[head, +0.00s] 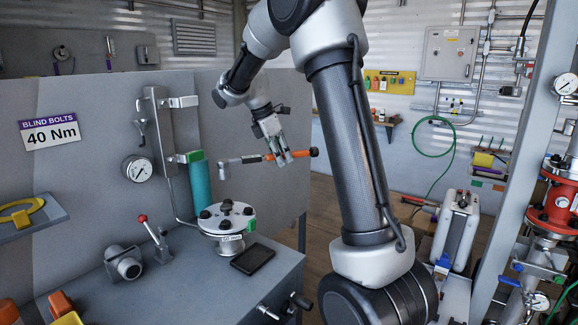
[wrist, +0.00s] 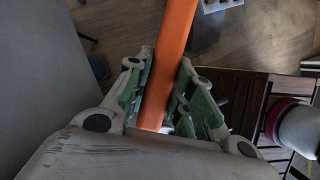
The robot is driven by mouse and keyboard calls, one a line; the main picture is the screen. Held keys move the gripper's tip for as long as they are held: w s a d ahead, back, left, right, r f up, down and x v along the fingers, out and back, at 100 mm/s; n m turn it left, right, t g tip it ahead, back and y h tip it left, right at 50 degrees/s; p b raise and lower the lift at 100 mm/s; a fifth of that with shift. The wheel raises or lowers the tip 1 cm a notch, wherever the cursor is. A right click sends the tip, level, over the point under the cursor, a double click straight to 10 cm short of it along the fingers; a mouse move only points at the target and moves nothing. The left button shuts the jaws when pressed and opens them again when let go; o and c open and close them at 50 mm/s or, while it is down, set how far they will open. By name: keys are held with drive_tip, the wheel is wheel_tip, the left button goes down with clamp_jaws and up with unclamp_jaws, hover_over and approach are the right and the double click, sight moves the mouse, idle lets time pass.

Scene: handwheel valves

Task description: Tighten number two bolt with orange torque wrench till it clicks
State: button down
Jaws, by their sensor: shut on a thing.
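The orange torque wrench (head: 271,157) is held level in the air in the head view, its grey socket head pointing left and an orange end at the right. My gripper (head: 282,160) is shut around its handle. In the wrist view the orange handle (wrist: 168,65) runs between the two green-lined fingers of my gripper (wrist: 167,90). The blind flange (head: 227,219), white with several dark bolts, sits on the grey bench below and left of the wrench. The wrench is apart from the bolts. Bolt numbers are too small to read.
A sign (head: 50,132) reads "BLIND BOLTS 40 Nm". A teal cylinder (head: 200,183) stands behind the flange. A red-knobbed lever (head: 150,232) and a dark flat pad (head: 253,258) are on the bench (head: 190,285) near the flange. A gauge (head: 137,168) is on the panel.

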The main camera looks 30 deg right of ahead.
drive_tip(key=shift+d+f+n, duration=0.1)
drive_tip(key=shift+n, duration=0.2)
drive_tip(key=shift+f, duration=3.8)
drive_tip(key=s+m, duration=0.1)
drive_tip(key=s+a+m+g, duration=0.1)
drive_tip(key=s, duration=0.1)
drive_tip(key=s+m, duration=0.1)
drive_tip(key=s, duration=0.1)
drive_tip(key=shift+a, duration=0.4)
drive_tip(key=shift+w, duration=0.15)
drive_tip(key=shift+w+d, duration=0.2)
drive_tip(key=shift+w, duration=0.1)
